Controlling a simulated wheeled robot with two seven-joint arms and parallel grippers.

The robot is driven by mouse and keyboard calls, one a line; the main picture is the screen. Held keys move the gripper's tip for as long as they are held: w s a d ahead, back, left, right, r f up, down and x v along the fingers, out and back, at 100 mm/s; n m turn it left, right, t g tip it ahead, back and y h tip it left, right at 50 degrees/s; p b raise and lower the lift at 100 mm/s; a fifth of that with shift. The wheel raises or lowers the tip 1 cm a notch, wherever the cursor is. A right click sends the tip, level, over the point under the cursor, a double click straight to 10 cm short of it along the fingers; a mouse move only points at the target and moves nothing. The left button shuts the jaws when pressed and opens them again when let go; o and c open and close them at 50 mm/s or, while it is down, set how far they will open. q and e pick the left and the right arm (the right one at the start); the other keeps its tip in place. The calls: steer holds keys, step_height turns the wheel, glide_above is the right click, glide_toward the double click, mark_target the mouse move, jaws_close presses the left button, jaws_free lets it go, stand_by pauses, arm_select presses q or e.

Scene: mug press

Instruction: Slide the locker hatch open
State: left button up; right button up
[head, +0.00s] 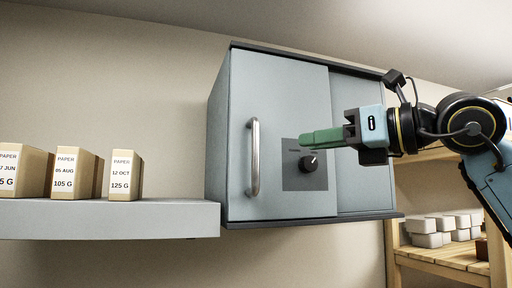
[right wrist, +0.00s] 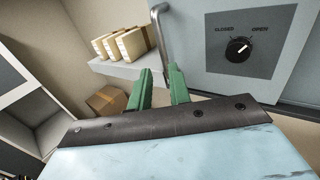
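The locker (head: 215,140) is a grey-blue wall cabinet. Its hatch (head: 285,95) covers the left part of the front and carries a vertical metal handle (head: 254,158), also seen in the right wrist view (right wrist: 160,42). A dark plate on the hatch holds a round black knob (head: 308,163). In the right wrist view the plate reads CLOSED and OPEN, and the pointer of the knob (right wrist: 238,47) is turned towards OPEN. My right gripper (head: 304,139) is in front of the plate, right of the handle. Its green fingers (right wrist: 160,72) are apart with nothing between them. My left gripper is out of view.
A grey shelf (head: 110,220) with several paper boxes (head: 125,175) is left of the locker. A wooden rack (head: 445,255) with white blocks (head: 428,240) stands at the lower right. A cardboard box (right wrist: 106,100) sits below the shelf.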

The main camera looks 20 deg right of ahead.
steer(key=p, duration=0.5)
glide_above(256, 183)
steer(key=shift+w+r, duration=0.1)
steer(key=shift+w, duration=0.3)
steer(key=shift+d, duration=0.1)
jaws_close()
